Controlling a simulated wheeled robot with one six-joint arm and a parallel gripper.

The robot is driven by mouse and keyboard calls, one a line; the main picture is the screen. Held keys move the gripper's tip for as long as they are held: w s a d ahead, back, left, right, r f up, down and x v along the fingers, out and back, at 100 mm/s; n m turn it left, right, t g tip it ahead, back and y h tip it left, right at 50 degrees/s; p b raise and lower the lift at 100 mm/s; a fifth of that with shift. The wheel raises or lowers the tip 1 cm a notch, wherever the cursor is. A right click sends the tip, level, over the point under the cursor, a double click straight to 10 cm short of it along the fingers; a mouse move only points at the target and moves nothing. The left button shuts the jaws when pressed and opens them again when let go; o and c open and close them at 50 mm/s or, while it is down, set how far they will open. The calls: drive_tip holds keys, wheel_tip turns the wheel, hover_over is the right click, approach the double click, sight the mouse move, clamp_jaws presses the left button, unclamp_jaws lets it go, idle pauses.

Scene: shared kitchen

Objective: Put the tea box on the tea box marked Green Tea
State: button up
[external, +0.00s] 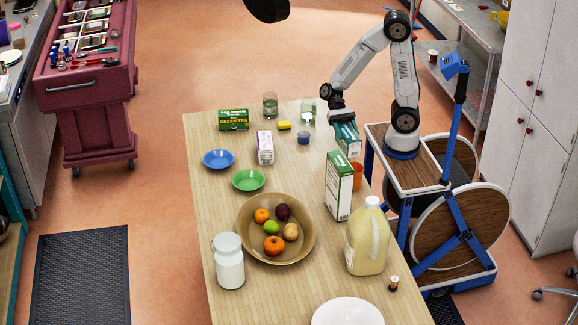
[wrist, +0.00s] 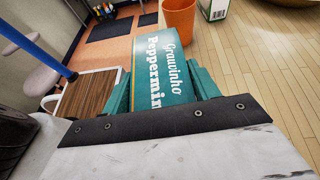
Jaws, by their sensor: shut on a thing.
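My gripper (external: 341,116) is shut on a teal and white tea box (external: 347,139) near the table's right edge in the external view. In the wrist view the tea box (wrist: 162,68) fills the space between the teal fingers, and its label reads "Grauvinho Peppermin". I cannot tell whether the box touches the table. The green box marked Green Tea (external: 233,120) lies at the table's far left corner, with its label facing the front. Nothing lies on top of it. It is well to the left of my gripper.
Between them stand two glasses (external: 270,105), a yellow block (external: 284,125), a small blue jar (external: 304,138) and a white carton (external: 265,147). An orange cup (wrist: 179,15) and a green-white carton (external: 339,186) stand near the held box. A fruit bowl (external: 249,246) is closer to the front.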

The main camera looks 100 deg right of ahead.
drive_tip(key=shift+d, duration=0.45)
drive_tip(key=w+d+r+m+t+h, duration=0.1)
drive_tip(key=w+d+r+m+t, duration=0.1)
drive_tip(key=w+d+m+t, duration=0.75)
wheel_tip(320, 180, up, 4)
drive_tip(key=r+m+t+h, duration=0.1)
drive_tip(key=m+t+h, duration=0.4)
drive_tip(key=h, duration=0.2)
hover_over(236, 111)
drive_tip(key=shift+g, duration=0.35)
wheel_tip(236, 111, down, 4)
drive_tip(key=shift+a, duration=0.1)
drive_tip(key=o, duration=1.1)
drive_tip(key=shift+f, duration=0.1)
drive_tip(key=shift+c, duration=0.2)
